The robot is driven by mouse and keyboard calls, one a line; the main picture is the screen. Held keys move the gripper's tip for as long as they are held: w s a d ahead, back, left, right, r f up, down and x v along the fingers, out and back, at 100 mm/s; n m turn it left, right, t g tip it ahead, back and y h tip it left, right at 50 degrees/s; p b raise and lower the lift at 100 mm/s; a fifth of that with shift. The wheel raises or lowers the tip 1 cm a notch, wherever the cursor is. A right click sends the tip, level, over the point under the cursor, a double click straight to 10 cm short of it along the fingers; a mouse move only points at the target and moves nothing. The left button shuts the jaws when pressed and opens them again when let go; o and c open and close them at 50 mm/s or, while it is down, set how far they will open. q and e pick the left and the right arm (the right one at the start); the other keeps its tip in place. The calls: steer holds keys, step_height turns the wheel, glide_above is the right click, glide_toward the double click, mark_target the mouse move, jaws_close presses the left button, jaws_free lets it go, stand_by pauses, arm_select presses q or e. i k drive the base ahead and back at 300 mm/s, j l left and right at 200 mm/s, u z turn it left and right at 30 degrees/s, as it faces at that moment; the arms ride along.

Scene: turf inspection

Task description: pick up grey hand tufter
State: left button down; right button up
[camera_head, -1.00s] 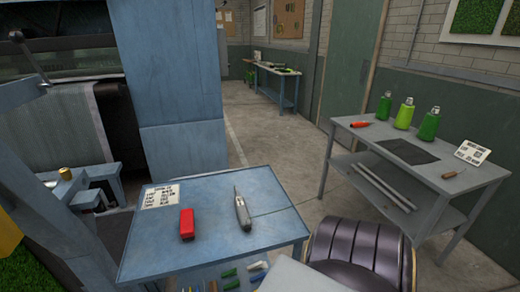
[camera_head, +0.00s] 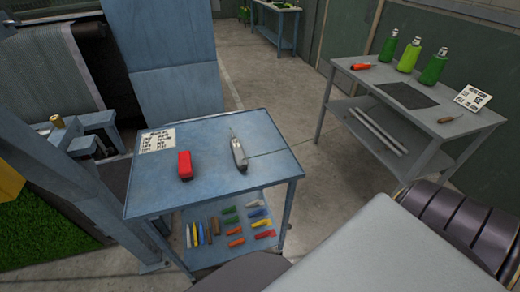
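The grey hand tufter (camera_head: 239,154) lies on the top of a blue table (camera_head: 213,192), a little right of the middle.
A printed card (camera_head: 158,140) lies at the table's back left. Several coloured tools rest on the lower shelf (camera_head: 207,252). A grey bench (camera_head: 455,127) with green bottles (camera_head: 408,58) stands at the right. Floor (camera_head: 285,130) is clear between the tables. Large blue machinery (camera_head: 157,62) stands at the left.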

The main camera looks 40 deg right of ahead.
mark_target(238, 152)
steer(key=z, duration=0.9)
steer(key=u, duration=1.7)
steer(key=z, duration=1.65)
